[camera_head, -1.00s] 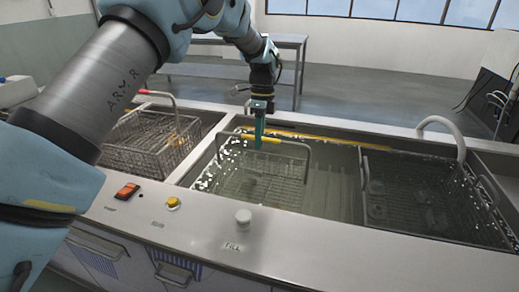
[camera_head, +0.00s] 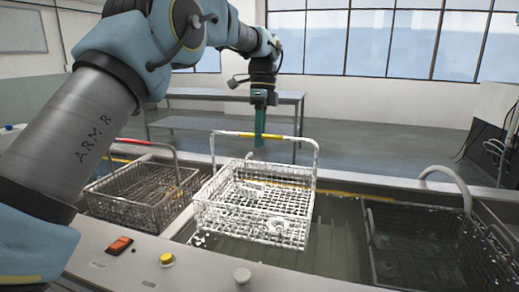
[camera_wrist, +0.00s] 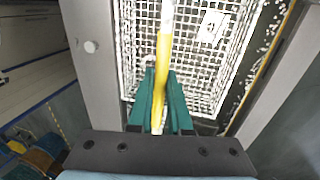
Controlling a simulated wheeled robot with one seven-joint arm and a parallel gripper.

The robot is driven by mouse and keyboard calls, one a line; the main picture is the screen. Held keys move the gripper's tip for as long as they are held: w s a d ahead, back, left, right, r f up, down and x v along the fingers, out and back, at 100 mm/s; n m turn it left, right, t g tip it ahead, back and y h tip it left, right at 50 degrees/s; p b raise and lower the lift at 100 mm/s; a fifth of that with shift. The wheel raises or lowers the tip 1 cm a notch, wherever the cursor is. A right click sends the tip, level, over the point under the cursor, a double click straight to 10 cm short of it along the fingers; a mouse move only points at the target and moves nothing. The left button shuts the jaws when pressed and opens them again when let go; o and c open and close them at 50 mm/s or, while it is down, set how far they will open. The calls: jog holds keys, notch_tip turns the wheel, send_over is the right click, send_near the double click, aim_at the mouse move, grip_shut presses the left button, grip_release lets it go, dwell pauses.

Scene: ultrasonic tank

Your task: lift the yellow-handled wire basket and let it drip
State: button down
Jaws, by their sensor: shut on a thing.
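The yellow-handled wire basket (camera_head: 205,215) hangs roughly level above the water of the tank (camera_head: 340,240). Its mesh looks bright and wet, with pale, indistinct pieces inside. Its handle (camera_head: 230,133) stands up as an arch with a yellow grip. My gripper (camera_head: 259,138) points down with green fingers, shut on the middle of that grip. In the wrist view the yellow handle (camera_wrist: 165,35) runs between the fingers of my gripper (camera_wrist: 161,82), over the basket mesh (camera_wrist: 205,60). Drops cannot be made out clearly.
A red-handled wire basket (camera_head: 120,205) sits in the bay at left. A dark basket (camera_head: 425,250) with a pale handle (camera_head: 450,180) sits in the tank at right. An orange switch (camera_head: 119,245), yellow button (camera_head: 167,259) and white knob (camera_head: 242,276) are on the front ledge.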

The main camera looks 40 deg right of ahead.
jog(key=shift+r+p, duration=2.3)
jog(key=shift+p, duration=0.15)
dwell(4.3)
